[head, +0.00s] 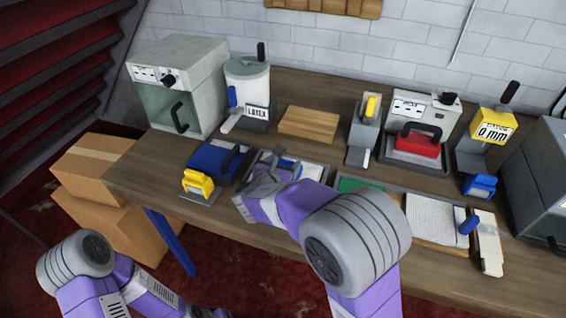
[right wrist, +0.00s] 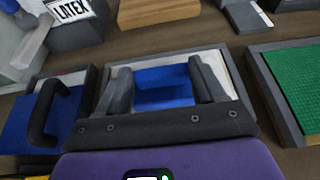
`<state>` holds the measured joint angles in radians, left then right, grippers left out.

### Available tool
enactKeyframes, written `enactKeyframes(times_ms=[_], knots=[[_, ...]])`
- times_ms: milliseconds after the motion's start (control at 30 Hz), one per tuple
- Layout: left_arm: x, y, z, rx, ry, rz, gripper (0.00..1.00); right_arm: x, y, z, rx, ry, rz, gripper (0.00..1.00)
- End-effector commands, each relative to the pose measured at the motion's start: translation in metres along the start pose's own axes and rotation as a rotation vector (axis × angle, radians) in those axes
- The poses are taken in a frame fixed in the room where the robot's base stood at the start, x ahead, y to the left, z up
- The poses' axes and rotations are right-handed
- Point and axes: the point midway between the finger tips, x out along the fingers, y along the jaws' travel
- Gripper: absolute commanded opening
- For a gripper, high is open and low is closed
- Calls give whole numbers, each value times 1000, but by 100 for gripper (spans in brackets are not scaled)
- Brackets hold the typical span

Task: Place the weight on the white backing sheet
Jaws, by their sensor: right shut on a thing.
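My right gripper (head: 272,170) is over the tray at the front middle of the table. It is shut on a blue block (right wrist: 160,88), taken to be the weight, which shows between the fingers in the right wrist view. The white backing sheet (head: 312,171) lies in a grey-rimmed tray beneath; it also shows beside the fingers in the right wrist view (right wrist: 222,68). The gripper and arm hide much of the sheet and the block's underside, so I cannot tell whether the block touches the sheet. My left arm is at the lower left; its gripper is not visible.
Left of the tray are a blue block with a dark handle (head: 218,160) and a yellow tool (head: 198,183). A green mat (head: 358,185) lies to the right. Behind are a latex pot (head: 247,88) and a wooden block (head: 308,123).

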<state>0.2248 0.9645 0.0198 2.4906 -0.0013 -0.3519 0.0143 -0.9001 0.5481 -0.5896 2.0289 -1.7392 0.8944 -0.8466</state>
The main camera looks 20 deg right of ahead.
Motion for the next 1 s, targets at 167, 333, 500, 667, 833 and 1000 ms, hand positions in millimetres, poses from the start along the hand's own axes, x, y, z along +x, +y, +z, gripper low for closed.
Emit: enactKeyframes(times_ms=[167,333,500,667,833,1000], knots=[[2,-1,0,0,0,0,70,1,1,0,2,-6,1,0],[2,-1,0,0,0,0,70,1,0,-2,0,0,0,93],[2,-1,0,0,0,0,70,1,0,-2,0,0,0,94],[0,0,0,0,0,0,70,0,0,0,0,0,1,94],[-6,2,0,0,0,0,70,-21,2,2,-1,0,6,94],[-16,6,1,0,0,0,70,-59,2,3,0,1,7,94]])
